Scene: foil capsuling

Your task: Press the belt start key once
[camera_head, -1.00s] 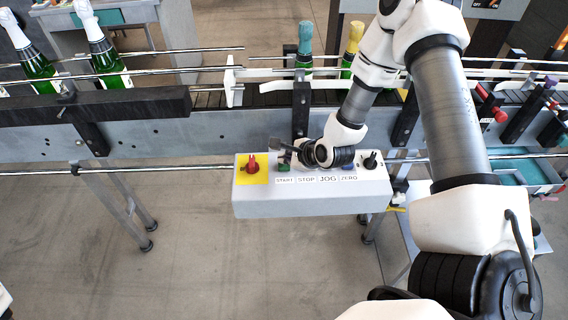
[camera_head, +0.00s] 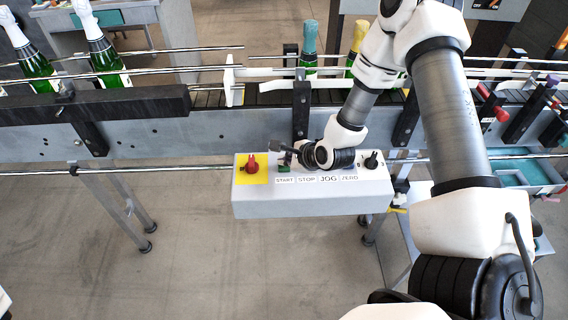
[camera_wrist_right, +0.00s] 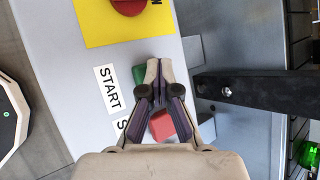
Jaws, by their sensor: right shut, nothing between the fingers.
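The control box (camera_head: 310,202) hangs on the front of the conveyor. The green start key (camera_head: 284,168) is on its top face, above the START label (camera_head: 285,180). In the right wrist view, the green key (camera_wrist_right: 139,75) is partly hidden by my right gripper (camera_wrist_right: 154,66). The gripper is shut and empty, with its tips right at the key. I cannot tell whether they touch or press it. In the head view, the right gripper (camera_head: 282,153) is over the key from behind. My left gripper is not in view.
A red key (camera_wrist_right: 162,125) lies beside the fingers. A red knob (camera_head: 251,164) on a yellow plate is left of the start key, and a black knob (camera_head: 372,160) is at the right. A dark post (camera_wrist_right: 260,90) stands close beside the gripper. Bottles stand on the belt behind.

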